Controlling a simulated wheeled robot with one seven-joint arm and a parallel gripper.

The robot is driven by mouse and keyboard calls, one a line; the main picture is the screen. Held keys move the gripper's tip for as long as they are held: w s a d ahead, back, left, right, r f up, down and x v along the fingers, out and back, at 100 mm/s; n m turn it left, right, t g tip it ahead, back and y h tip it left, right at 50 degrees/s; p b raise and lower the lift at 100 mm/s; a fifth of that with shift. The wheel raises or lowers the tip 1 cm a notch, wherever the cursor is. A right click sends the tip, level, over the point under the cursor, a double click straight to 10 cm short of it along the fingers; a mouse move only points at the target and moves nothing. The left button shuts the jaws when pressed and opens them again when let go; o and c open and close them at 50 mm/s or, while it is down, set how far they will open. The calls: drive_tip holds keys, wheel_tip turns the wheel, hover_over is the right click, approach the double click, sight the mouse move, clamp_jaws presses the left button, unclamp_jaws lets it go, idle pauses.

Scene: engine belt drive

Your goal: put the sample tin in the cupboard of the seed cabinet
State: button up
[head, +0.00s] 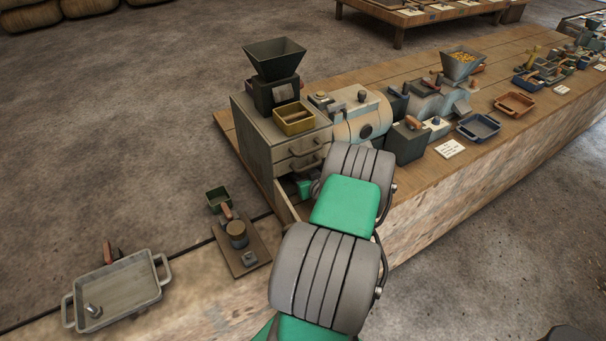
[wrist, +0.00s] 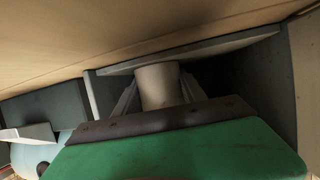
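The grey seed cabinet (head: 258,143) stands on the bench with two drawer fronts and an open cupboard below, its door (head: 284,208) swung out. My arm reaches to this opening, and only a green part of my gripper (head: 304,187) shows there. In the wrist view my gripper (wrist: 160,88) has its fingers on both sides of a pale cylindrical sample tin (wrist: 158,86) and appears shut on it. The tin's far end meets a grey board (wrist: 200,50) of the cabinet in the picture. Whether the tin rests on it is unclear. The head view hides the tin.
A black hopper mill (head: 275,75) and a yellow box (head: 293,118) sit on the cabinet. A cream drum machine (head: 360,115) stands close on its right.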

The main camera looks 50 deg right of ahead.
drive_tip(key=o, duration=0.4)
drive_tip(key=shift+r, duration=0.2)
drive_tip(key=v, duration=1.2)
